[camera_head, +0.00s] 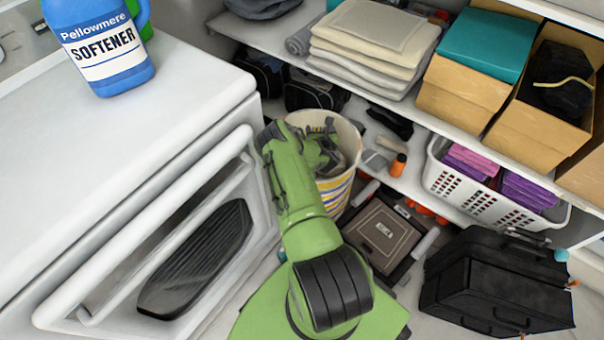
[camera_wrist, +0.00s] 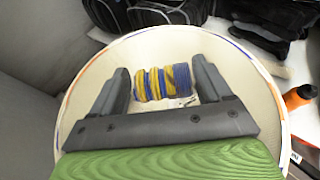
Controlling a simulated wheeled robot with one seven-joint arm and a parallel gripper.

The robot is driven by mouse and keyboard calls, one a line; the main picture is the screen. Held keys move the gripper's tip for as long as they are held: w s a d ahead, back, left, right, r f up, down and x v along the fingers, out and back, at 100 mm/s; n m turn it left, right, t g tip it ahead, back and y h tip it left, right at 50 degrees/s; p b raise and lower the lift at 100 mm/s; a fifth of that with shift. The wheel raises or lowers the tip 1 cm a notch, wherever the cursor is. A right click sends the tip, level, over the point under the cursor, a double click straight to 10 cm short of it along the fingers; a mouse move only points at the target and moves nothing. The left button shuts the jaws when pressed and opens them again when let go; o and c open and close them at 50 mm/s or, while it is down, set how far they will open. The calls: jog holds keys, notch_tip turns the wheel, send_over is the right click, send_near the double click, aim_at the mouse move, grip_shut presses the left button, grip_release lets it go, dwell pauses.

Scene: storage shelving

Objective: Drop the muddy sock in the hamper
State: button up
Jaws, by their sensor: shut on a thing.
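The hamper (camera_head: 339,188) is a round cream bin with yellow and blue stripes outside, standing on the floor beside the white machine. Its pale inner wall (camera_wrist: 252,84) surrounds my fingers in the wrist view. My gripper (camera_wrist: 165,82) points down into its open mouth. Its dark fingers are shut on a rolled blue-and-yellow striped thing, which appears to be the sock (camera_wrist: 165,83). I cannot make out mud on it. In the head view my gripper (camera_head: 327,152) is at the hamper's mouth, and my green arm hides part of the rim. The hamper's bottom is mostly hidden.
Shelves with folded towels (camera_head: 372,45), boxes and a white basket (camera_head: 482,200) stand behind and right. A black case (camera_head: 495,285) lies at right.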

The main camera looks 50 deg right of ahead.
jog(key=o, duration=1)
jog(key=shift+c, duration=0.2)
jog(key=b+v, duration=0.1)
jog(key=v, duration=1.5)
jog(key=shift+b, duration=0.3)
jog(key=shift+d, duration=0.1)
